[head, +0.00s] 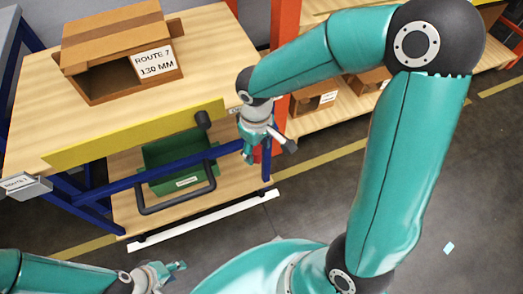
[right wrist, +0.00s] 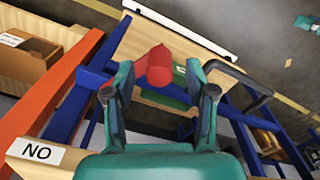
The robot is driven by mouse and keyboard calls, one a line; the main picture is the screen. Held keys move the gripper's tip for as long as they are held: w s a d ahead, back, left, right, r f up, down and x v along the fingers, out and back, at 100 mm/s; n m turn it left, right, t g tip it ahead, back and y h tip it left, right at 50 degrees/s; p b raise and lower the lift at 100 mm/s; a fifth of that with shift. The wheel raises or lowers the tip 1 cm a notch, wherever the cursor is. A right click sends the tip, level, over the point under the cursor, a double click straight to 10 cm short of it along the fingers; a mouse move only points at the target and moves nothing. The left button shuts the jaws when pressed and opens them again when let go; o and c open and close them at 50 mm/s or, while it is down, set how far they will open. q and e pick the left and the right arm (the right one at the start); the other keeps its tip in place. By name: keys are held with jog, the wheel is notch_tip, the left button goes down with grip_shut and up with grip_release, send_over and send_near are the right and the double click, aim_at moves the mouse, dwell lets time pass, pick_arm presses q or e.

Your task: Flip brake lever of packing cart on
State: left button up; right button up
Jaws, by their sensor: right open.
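The packing cart (head: 215,50) has a wooden top, a yellow front edge and blue legs. In the right wrist view a red rounded grip (right wrist: 160,65), which looks like the brake lever's end, lies between and beyond my right gripper's fingertips (right wrist: 158,80). The fingers are open and apart from it, as far as I can tell. In the head view my right gripper (head: 267,150) hangs at the cart's right front corner and hides most of the lever. A white label (right wrist: 38,152) reads "NO", likely "ON" upside down. My left gripper (head: 172,274) is low at the bottom left, away from the cart; its opening is unclear.
A cardboard box (head: 110,38) labelled "ROUTE 7 130 MM" stands on the cart top. A green bin (head: 180,155) sits on the lower shelf behind a dark bar handle (head: 180,207). An orange rack post (head: 285,25) and shelf are close at right. Grey floor in front is open.

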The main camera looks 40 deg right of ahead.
jog(key=shift+f, duration=1.05)
grip_shut()
